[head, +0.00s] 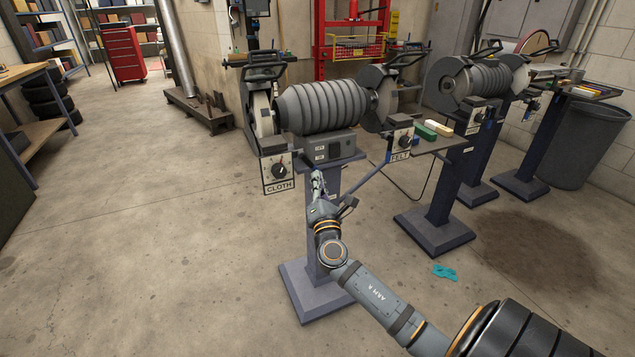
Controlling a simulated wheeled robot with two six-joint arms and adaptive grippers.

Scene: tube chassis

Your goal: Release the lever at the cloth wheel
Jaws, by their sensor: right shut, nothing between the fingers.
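The buffing machine (325,108) stands on a blue-grey pedestal in the middle of the head view. Its pale cloth wheel (264,114) is at the left end, partly hidden by a dark guard. A black bar handle (266,57) sits above that guard; I cannot tell for sure whether it is the lever. My right gripper (318,180) is shut and empty, just right of the CLOTH sign in the picture, in front of the pedestal. My left gripper is not in view.
The FELT control box (400,142) and a side tray (436,146) with coloured bars are right of my gripper. A second machine (480,78) stands behind at right. A teal rag (445,271) lies on the floor. The floor at left is clear.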

